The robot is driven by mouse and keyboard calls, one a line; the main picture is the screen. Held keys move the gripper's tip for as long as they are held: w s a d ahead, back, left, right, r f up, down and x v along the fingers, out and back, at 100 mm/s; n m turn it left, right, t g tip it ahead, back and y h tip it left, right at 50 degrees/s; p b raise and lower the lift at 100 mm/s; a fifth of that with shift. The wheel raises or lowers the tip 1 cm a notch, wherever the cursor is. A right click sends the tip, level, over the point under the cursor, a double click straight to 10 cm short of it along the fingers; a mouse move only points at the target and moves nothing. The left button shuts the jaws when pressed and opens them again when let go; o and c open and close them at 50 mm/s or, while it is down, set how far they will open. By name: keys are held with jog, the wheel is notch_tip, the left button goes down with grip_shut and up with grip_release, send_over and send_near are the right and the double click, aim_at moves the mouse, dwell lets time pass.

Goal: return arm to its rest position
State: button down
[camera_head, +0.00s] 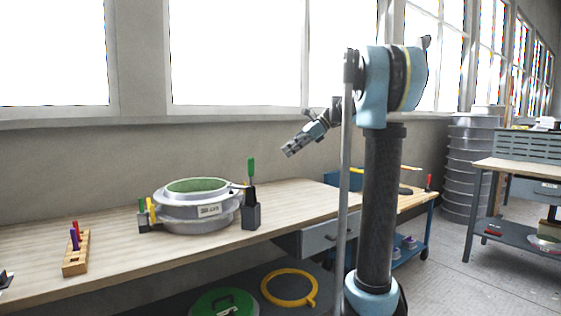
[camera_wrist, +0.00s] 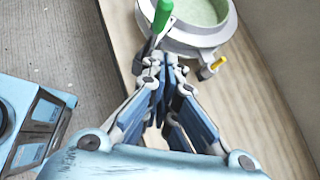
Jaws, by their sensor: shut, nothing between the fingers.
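My gripper (camera_head: 290,149) is raised in the air above the back of the workbench, to the right of the mould, and points down to the left. Its fingers are shut with nothing between them; they also show in the wrist view (camera_wrist: 163,64). The round grey mould (camera_head: 195,211) with a green inside stands on the bench. In the wrist view the mould (camera_wrist: 190,20) is beyond the fingertips. A green-handled tool (camera_head: 251,168) stands upright in a dark holder (camera_head: 251,214) beside the mould; its handle (camera_wrist: 162,15) also shows in the wrist view.
The wooden workbench (camera_head: 110,236) runs along the wall under the windows. A wooden rack (camera_head: 76,256) with coloured-handled tools stands at its left. A yellow ring (camera_head: 289,303) and a green round thing (camera_head: 222,303) lie below. Another bench (camera_head: 520,168) stands at the right, with open floor before it.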

jog(key=s+d+f+n+t+h, duration=0.1)
jog(key=s+d+f+n+h, duration=0.2)
jog(key=s+f, duration=0.8)
jog(key=s+d+f+n+t+h, duration=0.1)
jog(key=s+d+f+n+h, duration=0.3)
jog(key=s+d+f+n, duration=0.3)
jog(key=s+d+f+n+h, duration=0.3)
jog(key=s+d+f+n, duration=0.2)
jog(key=s+f, duration=1.2)
jog(key=shift+s+f+n+t, duration=0.2)
jog(key=shift+s+n+t, duration=0.2)
jog(key=shift+n, duration=0.6)
jog(key=shift+w+f, duration=0.2)
jog(key=shift+w, duration=0.25)
